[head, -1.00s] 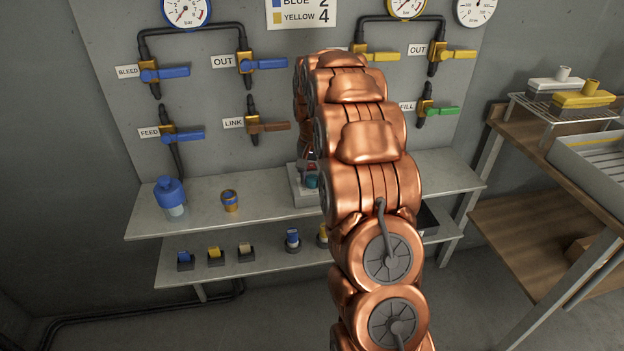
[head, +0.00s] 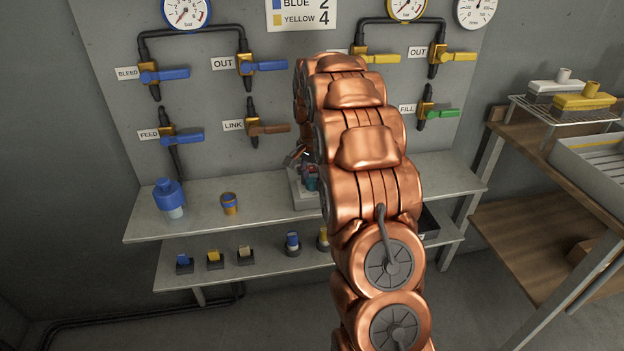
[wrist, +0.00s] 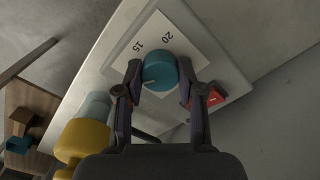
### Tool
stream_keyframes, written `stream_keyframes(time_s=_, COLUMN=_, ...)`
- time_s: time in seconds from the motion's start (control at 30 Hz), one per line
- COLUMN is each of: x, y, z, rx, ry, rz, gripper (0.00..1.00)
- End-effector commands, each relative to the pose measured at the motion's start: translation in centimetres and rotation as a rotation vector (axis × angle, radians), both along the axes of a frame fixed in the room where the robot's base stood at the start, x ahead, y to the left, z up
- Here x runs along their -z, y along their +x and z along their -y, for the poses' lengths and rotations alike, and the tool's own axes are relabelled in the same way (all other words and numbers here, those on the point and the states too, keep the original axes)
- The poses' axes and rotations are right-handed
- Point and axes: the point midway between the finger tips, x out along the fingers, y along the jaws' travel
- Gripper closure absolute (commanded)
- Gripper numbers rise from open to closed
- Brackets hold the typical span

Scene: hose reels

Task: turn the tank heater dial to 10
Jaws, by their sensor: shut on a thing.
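The tank heater dial is a round teal knob (wrist: 160,72) on a white plate (wrist: 184,33) in the wrist view. The numbers 15 and 20 show on the plate beyond it; the rest of the scale is hidden. A pale pointer mark on the knob lies toward its lower left. My gripper (wrist: 158,82) has a finger on each side of the knob and is shut on it. In the head view, a bit of the knob (head: 311,182) shows on its grey base (head: 303,197), mostly behind my arm.
A red switch (wrist: 217,97) sits beside my right finger. A yellow and grey bottle (wrist: 85,140) stands close to the lower left. In the head view, a blue bottle (head: 169,197) and a small cup (head: 229,204) stand on the left of the shelf (head: 200,222).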

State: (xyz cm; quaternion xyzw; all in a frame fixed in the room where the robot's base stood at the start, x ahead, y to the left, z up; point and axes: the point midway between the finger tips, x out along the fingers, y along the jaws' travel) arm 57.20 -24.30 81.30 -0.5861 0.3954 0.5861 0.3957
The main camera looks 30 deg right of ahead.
Motion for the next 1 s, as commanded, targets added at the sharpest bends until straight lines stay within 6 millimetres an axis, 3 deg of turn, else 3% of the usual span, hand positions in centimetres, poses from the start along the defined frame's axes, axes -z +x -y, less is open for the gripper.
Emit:
stream_keyframes(time_s=0.13, x=0.0, y=0.0, z=0.0, rx=-0.001, ry=-0.001, rz=0.001, gripper=0.97)
stream_keyframes(time_s=0.17, x=0.0, y=0.0, z=0.0, rx=-0.001, ry=-0.001, rz=0.001, gripper=0.6)
stream_keyframes(time_s=0.4, x=0.0, y=0.0, z=0.0, rx=-0.001, ry=-0.001, rz=0.0, gripper=0.37)
stream_keyframes(time_s=0.77, x=-0.4, y=0.1, z=0.0, rx=-0.002, ry=-0.001, rz=0.002, gripper=0.37)
stream_keyframes(time_s=1.0, x=-3.7, y=0.1, z=0.0, rx=-0.002, ry=-0.003, rz=0.004, gripper=0.37)
